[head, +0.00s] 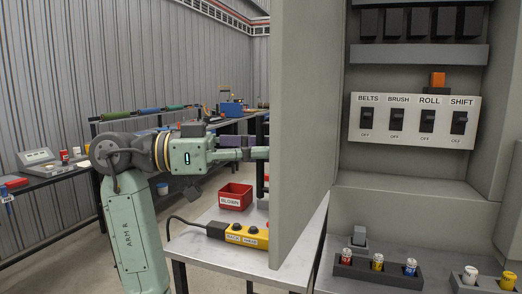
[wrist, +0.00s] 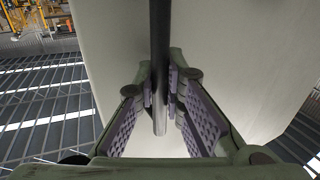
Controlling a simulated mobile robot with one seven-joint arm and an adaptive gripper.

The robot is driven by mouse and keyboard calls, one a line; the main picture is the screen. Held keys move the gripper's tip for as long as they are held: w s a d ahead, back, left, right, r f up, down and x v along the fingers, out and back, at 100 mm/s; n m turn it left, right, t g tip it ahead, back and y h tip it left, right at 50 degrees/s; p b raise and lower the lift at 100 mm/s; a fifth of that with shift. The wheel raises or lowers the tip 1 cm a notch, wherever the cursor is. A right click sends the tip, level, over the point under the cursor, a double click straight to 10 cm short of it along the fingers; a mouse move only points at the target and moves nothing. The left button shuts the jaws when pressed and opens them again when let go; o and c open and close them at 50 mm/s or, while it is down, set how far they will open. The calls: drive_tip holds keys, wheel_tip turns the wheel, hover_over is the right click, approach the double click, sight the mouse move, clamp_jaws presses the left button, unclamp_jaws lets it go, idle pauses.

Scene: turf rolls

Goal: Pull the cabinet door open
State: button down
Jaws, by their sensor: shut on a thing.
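The grey cabinet door (head: 303,120) stands swung open in the head view, its flat face seen at a steep angle, with the cabinet's inside showing to its right. In the wrist view the door's pale outer face (wrist: 230,60) lies behind my gripper (wrist: 161,92). Its purple ridged pads are closed around a dark bar handle (wrist: 160,40), which runs upright in the picture. In the head view my gripper's body (head: 228,154) reaches right to behind the door, so the fingertips and handle are hidden there.
Inside the cabinet is a white switch panel (head: 414,122) labelled BELTS, BRUSH, ROLL and SHIFT. A fuse rack (head: 377,271) sits below it. Left of the door, a table (head: 215,250) holds a red bin (head: 235,197) and a yellow pendant (head: 245,235). A long workbench (head: 68,172) stands behind.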

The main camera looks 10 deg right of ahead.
drive_tip(key=c, duration=1.7)
unclamp_jaws()
drive_tip(key=shift+a, duration=0.1)
drive_tip(key=shift+o, duration=0.2)
drive_tip(key=w+a, duration=0.2)
drive_tip(key=a, duration=0.9)
drive_tip(key=shift+w+a, duration=0.15)
drive_tip(key=shift+a, duration=0.25)
